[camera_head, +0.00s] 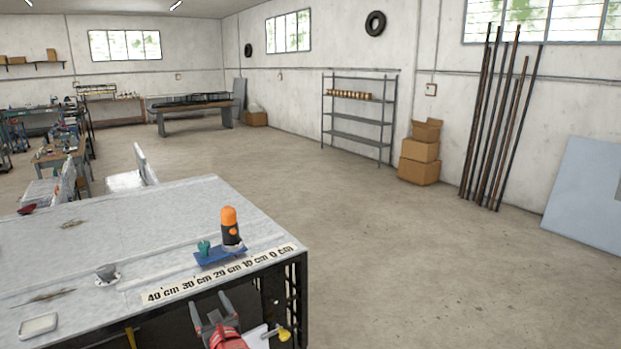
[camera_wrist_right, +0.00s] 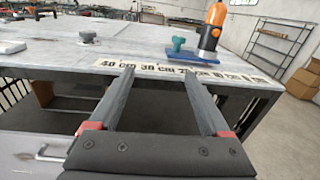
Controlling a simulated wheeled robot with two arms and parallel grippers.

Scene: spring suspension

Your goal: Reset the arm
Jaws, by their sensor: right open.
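My right gripper (camera_head: 214,307) is open and empty. In the head view it is at the table's front edge, below the printed centimetre scale (camera_head: 220,274). The right wrist view shows its two fingers (camera_wrist_right: 164,82) spread apart and pointing toward the same edge, with nothing between them. My left gripper is not in view. On the grey worktable (camera_head: 120,235), an orange and black device (camera_head: 230,228) stands upright at a blue plate (camera_head: 219,254) with a teal knob (camera_head: 204,248). They also show in the right wrist view, the device (camera_wrist_right: 212,30) beside the knob (camera_wrist_right: 179,43).
A small metal fitting (camera_head: 107,275) and a shallow light dish (camera_head: 39,326) are on the table's left part. Cardboard boxes (camera_head: 419,160), a metal shelf (camera_head: 357,118) and leaning rods (camera_head: 495,125) stand along the wall. The floor right of the table is clear.

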